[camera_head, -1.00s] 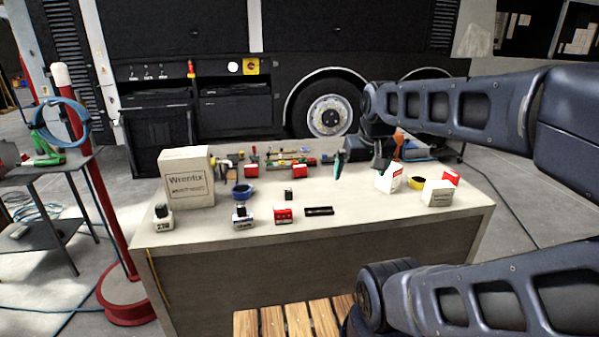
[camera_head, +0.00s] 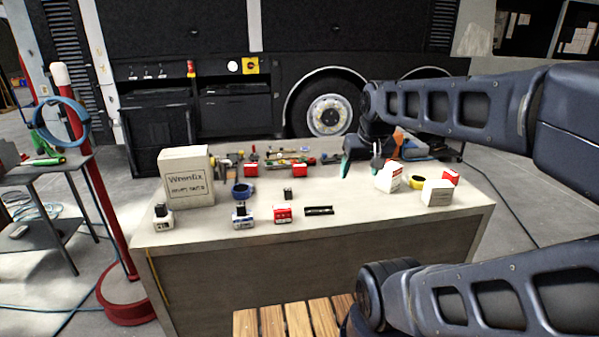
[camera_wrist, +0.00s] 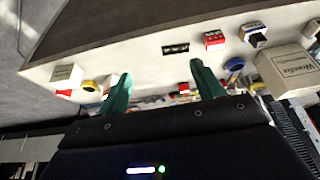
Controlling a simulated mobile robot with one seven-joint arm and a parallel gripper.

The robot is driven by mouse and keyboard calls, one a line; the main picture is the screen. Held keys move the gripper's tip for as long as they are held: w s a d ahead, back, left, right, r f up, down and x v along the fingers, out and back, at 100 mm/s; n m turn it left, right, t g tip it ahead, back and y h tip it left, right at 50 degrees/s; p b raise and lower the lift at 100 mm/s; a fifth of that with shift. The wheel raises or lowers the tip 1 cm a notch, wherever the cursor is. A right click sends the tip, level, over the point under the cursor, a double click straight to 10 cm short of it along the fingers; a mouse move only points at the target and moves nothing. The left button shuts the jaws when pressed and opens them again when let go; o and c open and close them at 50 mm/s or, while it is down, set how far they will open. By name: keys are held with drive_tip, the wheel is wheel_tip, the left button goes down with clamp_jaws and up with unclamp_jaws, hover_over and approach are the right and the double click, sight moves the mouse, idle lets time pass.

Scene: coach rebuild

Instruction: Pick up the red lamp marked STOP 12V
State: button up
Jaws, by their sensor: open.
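Several small red items are on the workbench (camera_head: 350,222), and I cannot read STOP 12V on any of them. One red block with a pale label (camera_head: 283,213) stands near the front edge; it also shows in the wrist view (camera_wrist: 214,40). Two more red blocks are farther back, one at the left (camera_head: 250,169) and one at the right (camera_head: 299,170). My gripper (camera_head: 361,170) is open and empty above the right back part of the bench, right of these red blocks. Its green fingers show apart in the wrist view (camera_wrist: 163,85), which looks upside down.
A Wrenfix carton (camera_head: 187,180) stands at the left. White-and-red boxes (camera_head: 389,177) and a white carton (camera_head: 437,193) stand at the right.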

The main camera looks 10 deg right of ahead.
drive_tip(key=shift+w+r, duration=0.1)
drive_tip(key=shift+w, duration=0.05)
drive_tip(key=w+r+n+g+h, duration=0.1)
drive_tip(key=w+r+n, duration=0.15)
drive_tip(key=w, duration=0.45)
drive_tip(key=w+r+n+g, duration=0.1)
drive_tip(key=w+n, duration=0.2)
drive_tip(key=w, duration=0.5)
drive_tip(key=n+g+h, duration=0.2)
drive_tip(key=n+h, duration=0.2)
drive_tip(key=n, duration=0.9)
hover_over(299, 165)
drive_tip(key=a, duration=0.4)
wheel_tip(299, 165, down, 21)
drive_tip(key=shift+y, duration=0.3)
drive_tip(key=x, duration=0.5)
drive_tip(key=shift+d+f, duration=0.2)
drive_tip(key=shift+d+x, duration=0.15)
drive_tip(key=shift+x, duration=1.15)
drive_tip(key=shift+d+x, duration=0.2)
drive_tip(key=shift+x, duration=1.1)
drive_tip(key=shift+r, duration=0.1)
